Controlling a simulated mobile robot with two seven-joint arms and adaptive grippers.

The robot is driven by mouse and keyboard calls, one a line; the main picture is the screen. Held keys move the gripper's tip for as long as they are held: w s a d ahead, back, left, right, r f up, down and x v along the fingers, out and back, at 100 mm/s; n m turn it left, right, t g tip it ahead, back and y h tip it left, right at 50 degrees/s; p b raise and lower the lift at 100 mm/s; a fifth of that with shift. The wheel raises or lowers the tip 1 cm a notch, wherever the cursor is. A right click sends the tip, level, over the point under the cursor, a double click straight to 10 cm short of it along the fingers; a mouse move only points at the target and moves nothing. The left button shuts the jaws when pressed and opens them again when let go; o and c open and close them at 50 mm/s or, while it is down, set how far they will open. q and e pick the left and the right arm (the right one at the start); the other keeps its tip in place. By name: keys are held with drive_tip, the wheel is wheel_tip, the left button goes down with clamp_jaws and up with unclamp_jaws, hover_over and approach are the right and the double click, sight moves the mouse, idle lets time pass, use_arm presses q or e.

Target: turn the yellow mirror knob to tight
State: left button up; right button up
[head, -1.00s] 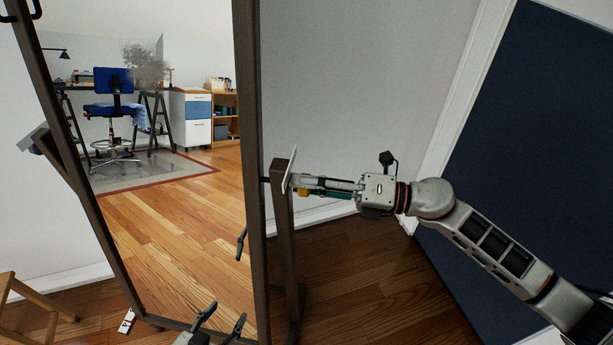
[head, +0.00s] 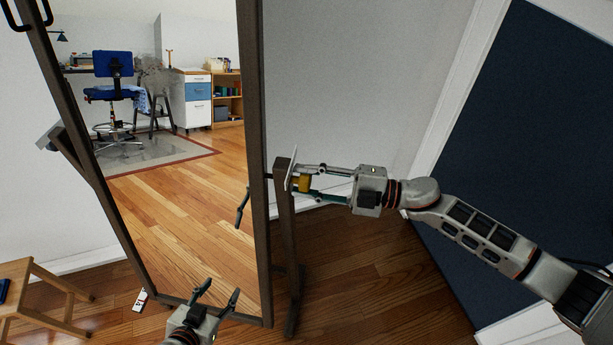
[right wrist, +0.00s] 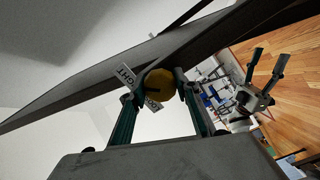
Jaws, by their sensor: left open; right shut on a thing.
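The yellow knob (head: 304,183) is on the right post of the standing mirror (head: 256,200), beside a pale plate (head: 293,162). My right gripper (head: 301,180) is shut on the knob, one finger above and one below it in the head view. In the right wrist view the round knob (right wrist: 159,86) sits between the fingertips, with a dark mark on its face. A white label there (right wrist: 125,76) shows the letters "GHT"; a second label is partly hidden behind the knob. My left gripper (head: 221,288) is open and empty, low in front of the mirror.
The mirror glass reflects a blue chair, a desk and shelves. A wooden stool (head: 38,285) stands at the lower left. A dark blue panel (head: 535,150) is at the right.

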drive_tip(key=shift+m, duration=1.2)
drive_tip(key=o, duration=1.1)
drive_tip(key=d, duration=0.4)
drive_tip(key=s+d, duration=0.1)
drive_tip(key=d, duration=0.3)
drive_tip(key=s+d, duration=0.1)
drive_tip(key=d, duration=0.2)
drive_tip(key=shift+s+d, duration=0.15)
drive_tip(key=shift+d, duration=0.25)
